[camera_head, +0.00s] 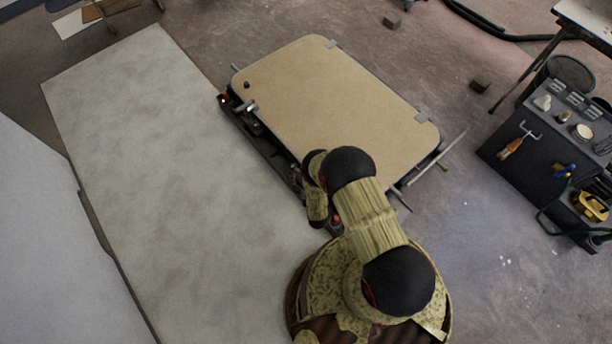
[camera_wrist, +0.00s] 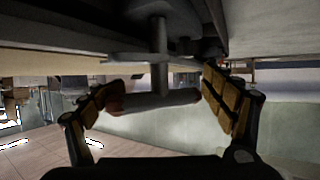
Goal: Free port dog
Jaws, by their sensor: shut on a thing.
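A T-shaped dog handle (camera_wrist: 158,102), a grey crossbar with reddish ends on a vertical stem, hangs below a dark beam in the wrist view. My gripper (camera_wrist: 163,96) has its two tan-padded fingers at the two ends of the crossbar, holding it endwise. In the head view, a tan hatch panel (camera_head: 335,95) lies with a dark rail along its lower-left edge. A small grey fitting with a red part (camera_head: 226,98) shows at the rail's far end. Another red part (camera_head: 336,220) shows beside my arm at the near end.
A large pale grey surface (camera_head: 170,190) extends left of the hatch. A dark tool cabinet (camera_head: 530,150) with tools stands at the right. Thin rods (camera_head: 450,148) stick out past the hatch's right end. Open floor lies between hatch and cabinet.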

